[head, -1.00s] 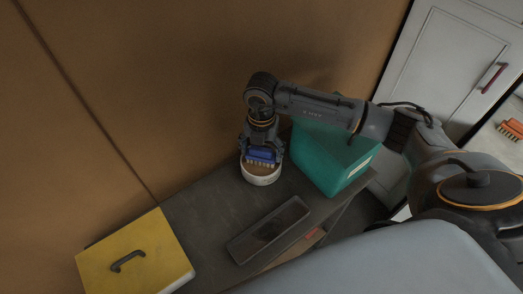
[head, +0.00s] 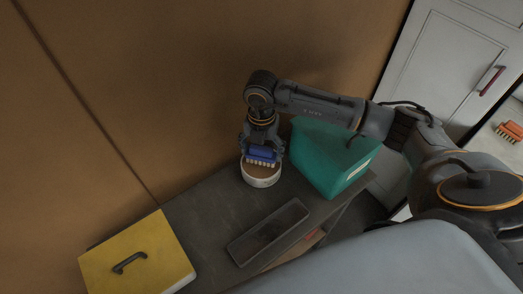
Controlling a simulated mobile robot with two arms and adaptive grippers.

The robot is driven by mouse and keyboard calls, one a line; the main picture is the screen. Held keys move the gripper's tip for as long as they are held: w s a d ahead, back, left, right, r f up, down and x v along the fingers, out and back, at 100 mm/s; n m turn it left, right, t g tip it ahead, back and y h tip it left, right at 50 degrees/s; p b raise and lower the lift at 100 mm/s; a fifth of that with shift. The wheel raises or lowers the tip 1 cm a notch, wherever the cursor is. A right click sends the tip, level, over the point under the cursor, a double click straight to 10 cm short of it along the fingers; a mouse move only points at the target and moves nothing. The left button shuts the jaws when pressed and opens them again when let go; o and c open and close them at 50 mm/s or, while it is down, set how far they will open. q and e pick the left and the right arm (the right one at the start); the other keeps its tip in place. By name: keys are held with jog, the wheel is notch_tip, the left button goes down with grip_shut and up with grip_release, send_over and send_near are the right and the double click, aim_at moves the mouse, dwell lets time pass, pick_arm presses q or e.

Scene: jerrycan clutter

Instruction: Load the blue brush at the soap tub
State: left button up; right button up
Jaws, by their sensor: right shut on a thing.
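The blue brush (head: 262,153) with pale bristles is held level by my right gripper (head: 262,148), which is shut on it. The brush is over the soap tub (head: 260,180), a round white tub with brownish contents. The bristles face down at the tub's mouth; I cannot tell whether they touch the soap. The tub stands upright on the dark shelf top (head: 212,212). The fingers hide part of the brush. My left gripper is not in view.
A teal jerrycan or box (head: 325,165) stands right of the tub, behind my forearm. A dark shallow tray (head: 268,232) lies in front. A yellow lidded box (head: 135,258) with a handle is at lower left. An orange brush (head: 510,131) lies at far right. A brown wall is behind.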

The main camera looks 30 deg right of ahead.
aim_at(262, 148)
jog(key=shift+r+p, duration=1.55)
jog(key=shift+r, duration=1.2)
jog(key=shift+s+f, duration=0.1)
jog(key=shift+f, duration=0.05)
